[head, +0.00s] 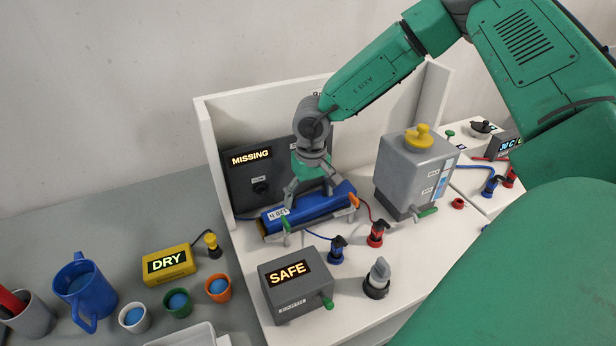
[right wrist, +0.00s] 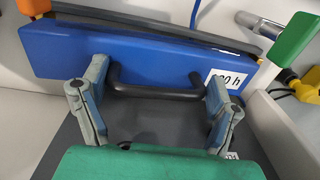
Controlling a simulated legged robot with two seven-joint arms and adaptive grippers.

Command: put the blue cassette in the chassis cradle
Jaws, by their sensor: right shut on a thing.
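The blue cassette (head: 318,207) has a white label and lies lengthwise at the chassis cradle (head: 266,236), in front of the dark MISSING panel. It also shows in the right wrist view (right wrist: 150,58), with a black handle (right wrist: 155,88). My right gripper (head: 312,188) comes down from above and is shut on the cassette; in the wrist view its fingers (right wrist: 155,105) stand at the two ends of the handle. A green lever and an orange lever show at the cradle's ends. I cannot tell whether the cassette is fully seated. My left gripper is not in view.
The MISSING panel (head: 240,178) stands behind. A grey tank (head: 412,170) with a yellow cap stands right. The SAFE box (head: 296,288), a blue connector (head: 337,250), a red connector (head: 376,234) and a grey knob (head: 377,277) stand in front. Cups and the DRY box (head: 168,264) are left.

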